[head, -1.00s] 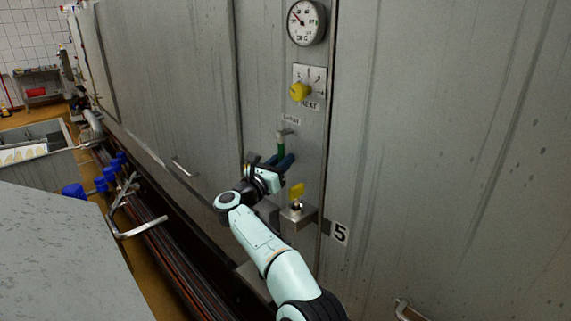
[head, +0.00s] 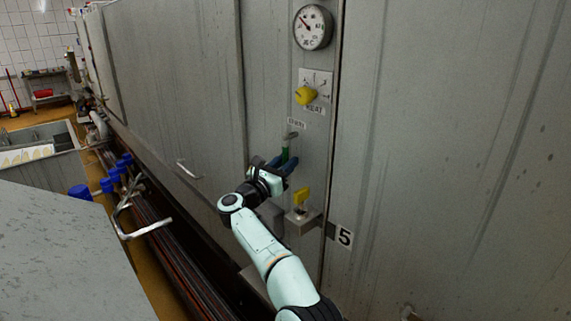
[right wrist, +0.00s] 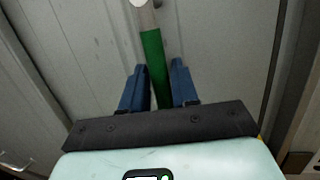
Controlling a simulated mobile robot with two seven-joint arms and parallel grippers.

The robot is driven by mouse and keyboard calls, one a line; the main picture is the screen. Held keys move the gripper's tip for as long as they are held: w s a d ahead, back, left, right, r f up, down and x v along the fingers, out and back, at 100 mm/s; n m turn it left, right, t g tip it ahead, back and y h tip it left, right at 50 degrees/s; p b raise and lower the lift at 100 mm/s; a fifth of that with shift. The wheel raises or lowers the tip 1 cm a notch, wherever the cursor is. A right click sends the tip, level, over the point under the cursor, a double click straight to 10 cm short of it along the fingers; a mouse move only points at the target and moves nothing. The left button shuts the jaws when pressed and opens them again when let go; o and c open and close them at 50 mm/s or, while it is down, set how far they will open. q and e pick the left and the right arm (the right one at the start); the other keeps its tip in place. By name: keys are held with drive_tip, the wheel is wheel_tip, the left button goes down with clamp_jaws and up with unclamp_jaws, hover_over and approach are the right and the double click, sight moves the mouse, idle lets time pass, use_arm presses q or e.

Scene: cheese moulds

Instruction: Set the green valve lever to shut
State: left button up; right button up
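The green valve lever (head: 285,154) is on the grey metal wall, below a small label. Its green handle runs down from a grey metal fitting (head: 291,136). In the right wrist view the green handle (right wrist: 154,62) lies between the two blue fingers of my right gripper (right wrist: 159,72). The fingers are apart, with a visible gap on the handle's right side; contact on the left is unclear. In the head view the right gripper (head: 279,163) is at the lever, and the handle's lower end is hidden. My left gripper is not in view.
Above the lever are a yellow knob (head: 305,96) and a round gauge (head: 312,27). Below it, a yellow handle (head: 302,196) sticks up from a grey box (head: 301,222). Pipes with blue valve handles (head: 108,185) run along the lower left.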

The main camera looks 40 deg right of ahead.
drive_tip(key=shift+a+f+b, duration=0.25)
drive_tip(key=shift+a+b, duration=0.15)
drive_tip(key=shift+a, duration=0.05)
drive_tip(key=b+v, duration=0.5)
drive_tip(key=v, duration=0.7)
drive_tip(key=shift+s+a, duration=0.15)
drive_tip(key=shift+a, duration=0.05)
drive_tip(key=shift+r, duration=0.1)
